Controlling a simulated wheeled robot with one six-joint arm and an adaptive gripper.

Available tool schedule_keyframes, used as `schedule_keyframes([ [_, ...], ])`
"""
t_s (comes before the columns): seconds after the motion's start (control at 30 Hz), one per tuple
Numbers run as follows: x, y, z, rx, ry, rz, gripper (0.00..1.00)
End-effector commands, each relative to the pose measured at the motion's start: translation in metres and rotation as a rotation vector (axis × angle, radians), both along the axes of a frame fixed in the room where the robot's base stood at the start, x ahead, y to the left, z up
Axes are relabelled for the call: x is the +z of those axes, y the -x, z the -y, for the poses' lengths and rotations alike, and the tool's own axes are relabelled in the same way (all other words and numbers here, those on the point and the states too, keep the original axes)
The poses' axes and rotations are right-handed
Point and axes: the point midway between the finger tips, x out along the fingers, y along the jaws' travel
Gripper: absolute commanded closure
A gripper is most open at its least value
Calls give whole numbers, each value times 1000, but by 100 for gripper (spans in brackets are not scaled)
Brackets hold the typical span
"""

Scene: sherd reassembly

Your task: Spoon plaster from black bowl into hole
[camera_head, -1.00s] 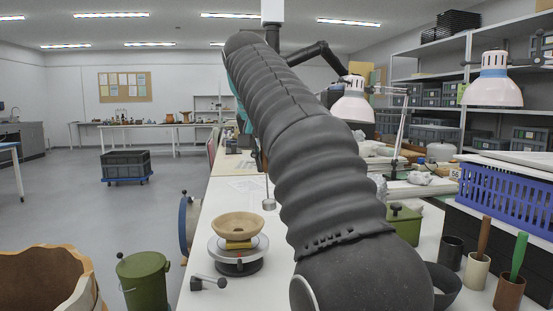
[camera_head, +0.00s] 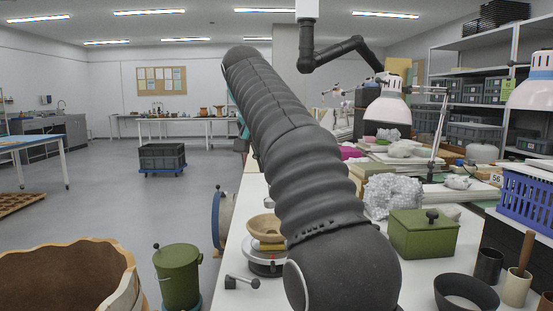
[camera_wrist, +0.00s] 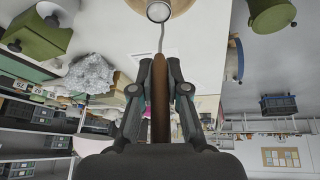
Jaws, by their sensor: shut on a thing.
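My gripper (camera_wrist: 160,78) is shut on the wooden handle of a ladle (camera_wrist: 156,105) in the wrist view. The ladle's thin metal stem runs to a small round cup (camera_wrist: 159,11) with a pale inside; I cannot tell whether it holds plaster. The cup overlaps a tan pottery bowl (camera_wrist: 183,5) at the picture's top edge. In the head view the tan bowl (camera_head: 262,228) sits on a small turntable (camera_head: 262,267), partly hidden by my arm. The black bowl (camera_head: 466,292) stands at lower right with pale stuff inside. No hole shows; my gripper is hidden there.
A green lidded box (camera_head: 424,236), grey-white lump (camera_head: 393,196) and blue crate (camera_head: 527,200) crowd the table's right. Dark and cream cups (camera_head: 489,266) stand near the black bowl. A green bin (camera_head: 180,276) and large brown vessel (camera_head: 70,280) stand left of the table.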

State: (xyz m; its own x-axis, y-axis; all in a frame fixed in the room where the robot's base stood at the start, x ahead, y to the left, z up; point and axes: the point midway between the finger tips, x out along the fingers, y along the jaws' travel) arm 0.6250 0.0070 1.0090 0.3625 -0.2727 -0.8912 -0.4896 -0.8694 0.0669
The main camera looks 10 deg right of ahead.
Motion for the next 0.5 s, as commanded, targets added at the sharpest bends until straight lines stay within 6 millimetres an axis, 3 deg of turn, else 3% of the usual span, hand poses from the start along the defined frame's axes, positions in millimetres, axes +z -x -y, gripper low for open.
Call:
schedule_keyframes([
  [0.17,1,-10,-11,0,1,-1,100],
  [0.37,-18,-8,-9,-1,0,-1,100],
  [0.5,-24,-5,2,-6,-90,19,100],
])
